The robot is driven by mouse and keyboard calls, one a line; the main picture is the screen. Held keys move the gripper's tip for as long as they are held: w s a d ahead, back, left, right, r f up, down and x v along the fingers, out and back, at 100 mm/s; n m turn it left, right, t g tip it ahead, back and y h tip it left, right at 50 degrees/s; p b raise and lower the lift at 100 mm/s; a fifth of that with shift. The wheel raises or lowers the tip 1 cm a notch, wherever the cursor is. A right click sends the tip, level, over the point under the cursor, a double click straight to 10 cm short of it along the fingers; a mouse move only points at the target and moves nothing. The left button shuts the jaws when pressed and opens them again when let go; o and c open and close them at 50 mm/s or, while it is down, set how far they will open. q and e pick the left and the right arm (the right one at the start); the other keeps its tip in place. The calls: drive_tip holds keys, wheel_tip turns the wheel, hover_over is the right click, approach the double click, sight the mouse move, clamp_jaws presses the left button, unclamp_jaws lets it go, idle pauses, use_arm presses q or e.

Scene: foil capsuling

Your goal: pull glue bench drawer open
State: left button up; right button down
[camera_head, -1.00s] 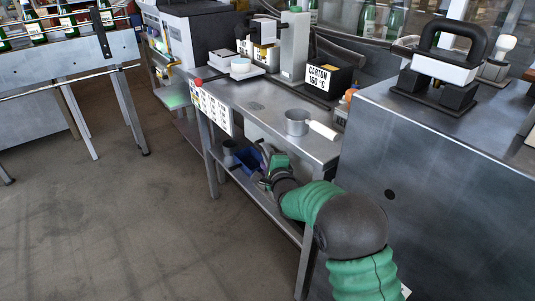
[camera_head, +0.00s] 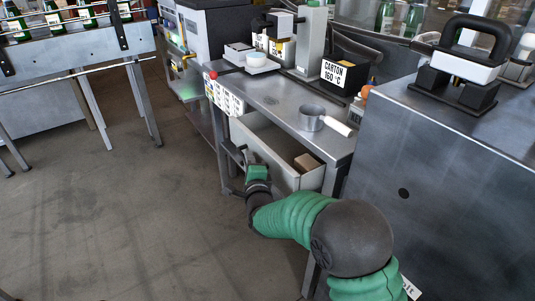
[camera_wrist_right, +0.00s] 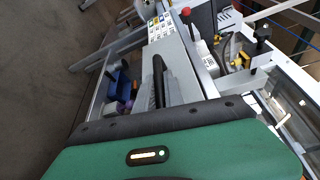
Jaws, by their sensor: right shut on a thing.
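The glue bench (camera_head: 275,95) has its drawer (camera_head: 262,134) pulled out, and its inside shows from above. A brown block (camera_head: 306,162) lies in the drawer. My right gripper (camera_head: 243,160) is at the drawer's front and shut on the dark drawer handle (camera_head: 232,150). My wrist partly hides the fingertips. In the right wrist view, a dark bar (camera_wrist_right: 159,80) stands off the pale grey drawer front (camera_wrist_right: 178,72). My left gripper is not in view.
A metal pot (camera_head: 311,118) with a white handle and a carton box (camera_head: 345,75) stand on the bench top. A large grey cabinet (camera_head: 450,150) stands close on the right. The floor (camera_head: 130,220) to the left is clear.

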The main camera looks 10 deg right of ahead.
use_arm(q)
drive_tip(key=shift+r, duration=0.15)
use_arm(e)
drive_tip(key=s+a, duration=0.5)
drive_tip(key=a, duration=0.9)
drive_tip(key=shift+s+a+f, duration=0.2)
drive_tip(key=shift+a+f, duration=0.1)
drive_tip(key=shift+f, duration=0.05)
drive_tip(key=c, duration=1.5)
unclamp_jaws()
drive_tip(key=shift+w, duration=0.1)
drive_tip(key=shift+o, duration=0.2)
drive_tip(key=shift+r, duration=0.15)
